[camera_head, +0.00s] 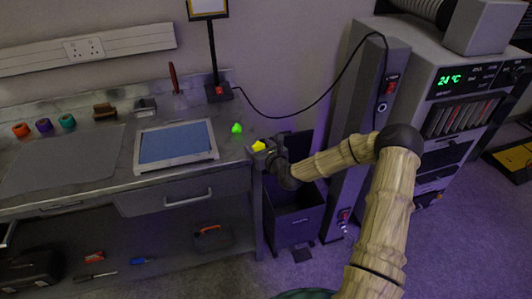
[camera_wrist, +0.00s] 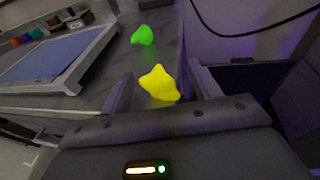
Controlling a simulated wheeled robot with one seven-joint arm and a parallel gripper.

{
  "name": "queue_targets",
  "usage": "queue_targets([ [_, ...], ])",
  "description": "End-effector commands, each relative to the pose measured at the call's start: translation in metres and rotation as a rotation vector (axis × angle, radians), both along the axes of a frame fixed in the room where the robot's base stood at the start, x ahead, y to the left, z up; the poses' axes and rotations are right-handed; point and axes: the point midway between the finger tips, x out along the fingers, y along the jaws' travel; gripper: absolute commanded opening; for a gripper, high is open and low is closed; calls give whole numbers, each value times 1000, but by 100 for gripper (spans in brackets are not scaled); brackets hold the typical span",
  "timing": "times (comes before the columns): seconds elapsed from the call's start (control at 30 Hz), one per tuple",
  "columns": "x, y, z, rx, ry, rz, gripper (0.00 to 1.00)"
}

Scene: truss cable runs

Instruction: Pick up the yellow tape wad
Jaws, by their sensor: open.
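The yellow tape wad (camera_head: 259,146) is a small crumpled lump near the right end of the workbench. In the wrist view the yellow wad (camera_wrist: 159,83) shows between the two fingers of my gripper (camera_wrist: 160,90). My gripper (camera_head: 268,152) is beside the bench's right edge in the head view, with its fingers apart on either side of the wad. I cannot tell whether either finger touches it.
A green wad (camera_head: 236,128) lies on the bench (camera_head: 100,150) behind the yellow one. A framed blue panel (camera_head: 176,144) lies to the left. A dark bin (camera_head: 296,217) stands beside the bench, below my arm. A black cable (camera_head: 300,114) hangs along the wall.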

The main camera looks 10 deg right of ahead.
Motion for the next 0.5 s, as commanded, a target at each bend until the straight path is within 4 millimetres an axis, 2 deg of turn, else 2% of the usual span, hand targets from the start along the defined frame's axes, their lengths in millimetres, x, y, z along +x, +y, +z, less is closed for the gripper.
queue_targets([
  [0.17,-14,-4,2,1,1,0,62],
  [0.5,-71,-21,14,1,1,-1,62],
])
